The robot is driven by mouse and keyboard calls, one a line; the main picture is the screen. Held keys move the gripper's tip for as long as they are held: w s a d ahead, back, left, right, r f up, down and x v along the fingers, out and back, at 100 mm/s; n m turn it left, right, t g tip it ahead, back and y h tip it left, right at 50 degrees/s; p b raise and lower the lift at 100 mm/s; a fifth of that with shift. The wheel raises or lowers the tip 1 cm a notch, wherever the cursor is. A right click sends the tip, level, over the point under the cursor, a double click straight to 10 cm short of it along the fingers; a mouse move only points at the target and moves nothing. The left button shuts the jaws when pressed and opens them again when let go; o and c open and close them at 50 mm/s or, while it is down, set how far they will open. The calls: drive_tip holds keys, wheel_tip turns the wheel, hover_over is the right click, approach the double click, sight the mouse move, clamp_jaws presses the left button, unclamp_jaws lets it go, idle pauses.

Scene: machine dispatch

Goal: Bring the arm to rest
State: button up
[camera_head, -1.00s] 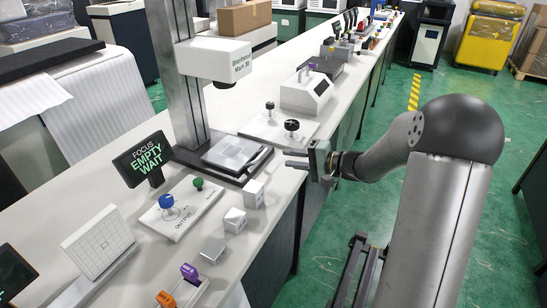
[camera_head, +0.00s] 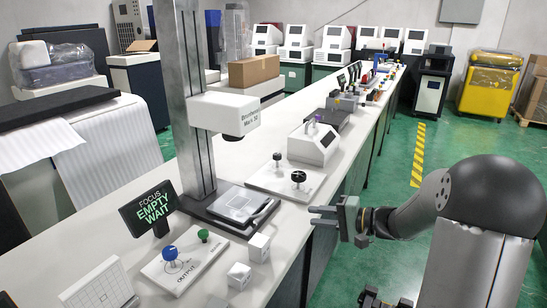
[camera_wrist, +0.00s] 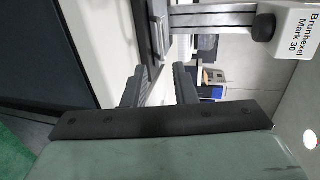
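My gripper (camera_head: 325,215) is at the right edge of the long white bench in the head view, near the base of the Brunhexel Mark 30 machine (camera_head: 222,112). Its two fingers point left and stand apart with nothing between them. In the wrist view the fingers of my gripper (camera_wrist: 160,88) also show a gap, with bench and machine parts beyond. The machine's label also shows in the wrist view (camera_wrist: 293,32). My arm reaches in from the right of the head view, bent at the elbow.
A sign (camera_head: 148,207) reads "FOCUS EMPTY WAIT". White cubes (camera_head: 259,247) and an output panel with knobs (camera_head: 184,260) lie near the front. A white device (camera_head: 314,143) stands farther back. Green floor (camera_head: 400,170) is open right of the bench.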

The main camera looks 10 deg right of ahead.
drive_tip(key=s+a+r+n+g+h+p, duration=0.2)
drive_tip(key=s+a+g+h+p, duration=0.15)
drive_tip(key=s+a, duration=0.4)
drive_tip(key=s+a+r+n+g+h+p, duration=0.25)
drive_tip(key=s+a+g, duration=0.2)
drive_tip(key=s, duration=0.55)
drive_tip(key=s+d+r+n+h+p, duration=0.1)
drive_tip(key=s+d+n+h+p, duration=0.2)
drive_tip(key=s, duration=0.8)
drive_tip(key=d+h, duration=0.2)
drive_tip(key=h, duration=0.1)
drive_tip(key=shift+s+d, duration=0.15)
drive_tip(key=shift+s, duration=0.2)
